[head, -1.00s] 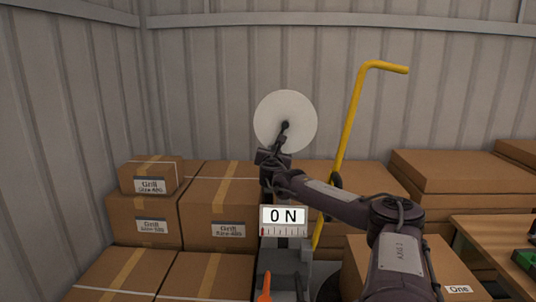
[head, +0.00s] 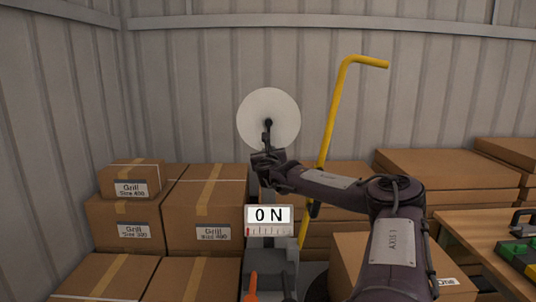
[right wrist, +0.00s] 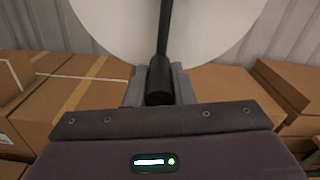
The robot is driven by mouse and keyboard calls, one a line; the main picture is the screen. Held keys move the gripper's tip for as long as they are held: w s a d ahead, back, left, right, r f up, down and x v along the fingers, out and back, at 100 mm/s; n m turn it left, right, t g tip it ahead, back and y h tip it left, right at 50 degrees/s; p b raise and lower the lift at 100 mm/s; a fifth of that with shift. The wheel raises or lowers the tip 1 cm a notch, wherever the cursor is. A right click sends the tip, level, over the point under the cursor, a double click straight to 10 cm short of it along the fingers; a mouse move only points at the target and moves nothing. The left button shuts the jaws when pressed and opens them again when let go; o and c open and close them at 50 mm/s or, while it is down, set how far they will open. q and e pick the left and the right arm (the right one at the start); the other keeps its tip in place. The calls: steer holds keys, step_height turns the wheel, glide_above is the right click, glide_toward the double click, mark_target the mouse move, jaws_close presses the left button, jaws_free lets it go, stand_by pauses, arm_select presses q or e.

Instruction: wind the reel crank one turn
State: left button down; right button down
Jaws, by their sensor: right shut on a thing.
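The reel (head: 255,105) is a round white disc standing upright in front of the back wall. Its black crank (head: 267,132) runs from the hub almost straight down. My right gripper (head: 266,158) is at the lower end of the crank, below the hub. In the right wrist view the grey fingers of the right gripper (right wrist: 159,84) sit on both sides of the dark crank handle (right wrist: 159,93), shut on it. The white disc (right wrist: 110,30) fills the top there. My left gripper is not in view.
A panel reading "ON" (head: 269,214) stands below the gripper, with an orange lever (head: 250,285) under it. A yellow bent bar (head: 336,110) rises right of the reel. Cardboard boxes (head: 206,205) crowd both sides. A wooden table (head: 472,232) is at the right.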

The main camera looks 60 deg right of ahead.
steer(key=c, duration=1.3)
jaws_free()
steer(key=shift+r, duration=0.1)
steer(key=shift+o, duration=0.2)
steer(key=shift+a, duration=0.15)
steer(key=shift+s+a, duration=0.1)
steer(key=shift+a, duration=0.15)
steer(key=b+v, duration=0.2)
steer(key=v, duration=0.5)
steer(key=shift+s, duration=0.1)
